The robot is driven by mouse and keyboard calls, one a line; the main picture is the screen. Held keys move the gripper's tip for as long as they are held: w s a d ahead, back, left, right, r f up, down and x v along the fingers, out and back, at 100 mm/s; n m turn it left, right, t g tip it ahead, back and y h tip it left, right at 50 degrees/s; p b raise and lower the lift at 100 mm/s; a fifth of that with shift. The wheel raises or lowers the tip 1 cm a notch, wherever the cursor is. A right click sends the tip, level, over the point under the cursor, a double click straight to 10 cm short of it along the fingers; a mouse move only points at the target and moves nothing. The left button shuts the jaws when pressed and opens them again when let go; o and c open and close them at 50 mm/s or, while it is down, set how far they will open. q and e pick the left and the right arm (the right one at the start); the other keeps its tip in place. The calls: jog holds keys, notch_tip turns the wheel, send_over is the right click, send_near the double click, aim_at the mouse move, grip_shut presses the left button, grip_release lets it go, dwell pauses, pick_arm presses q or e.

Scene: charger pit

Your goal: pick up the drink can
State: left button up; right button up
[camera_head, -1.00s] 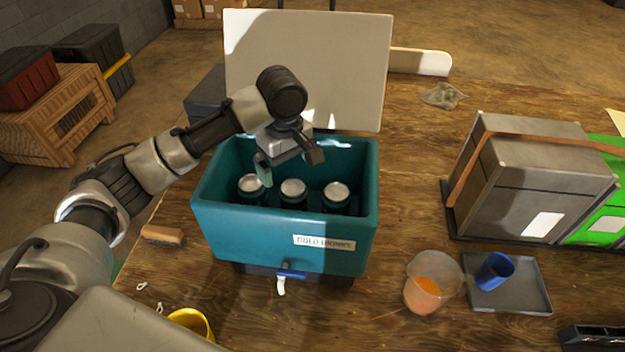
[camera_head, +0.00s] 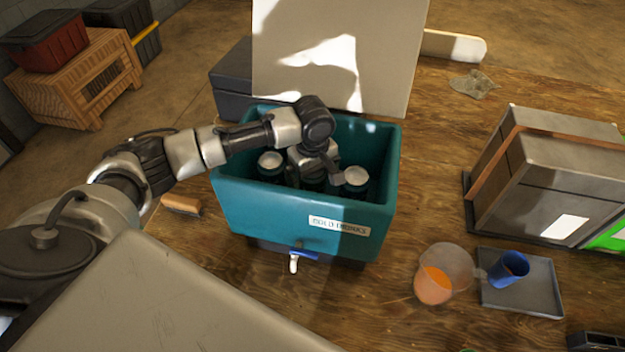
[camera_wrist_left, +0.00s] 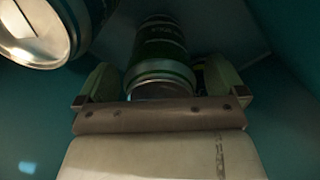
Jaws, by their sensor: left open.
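A teal cooler box (camera_head: 240,205) stands open on the table with its pale lid raised behind it. Inside stand drink cans with silver tops: a left can (camera_head: 270,163), a right can (camera_head: 356,178), and a middle one (camera_head: 313,183) mostly hidden by my gripper. My left gripper (camera_head: 318,168) is down inside the cooler at the middle can. In the left wrist view, a green can (camera_wrist_left: 158,55) lies between its two open fingers (camera_wrist_left: 162,84); contact cannot be told. Another can (camera_wrist_left: 38,32) is at the upper left. My right gripper is not in view.
The cooler's walls surround the gripper closely. To the right are a clear cup of orange drink (camera_head: 437,280), a grey tray (camera_head: 535,290) with a blue cup (camera_head: 509,268), and a strapped grey case (camera_head: 540,180). A brush (camera_head: 182,205) lies left of the cooler.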

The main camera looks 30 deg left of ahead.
pick_arm(q)
jog(key=shift+f, duration=0.3)
jog(key=c, duration=1.2)
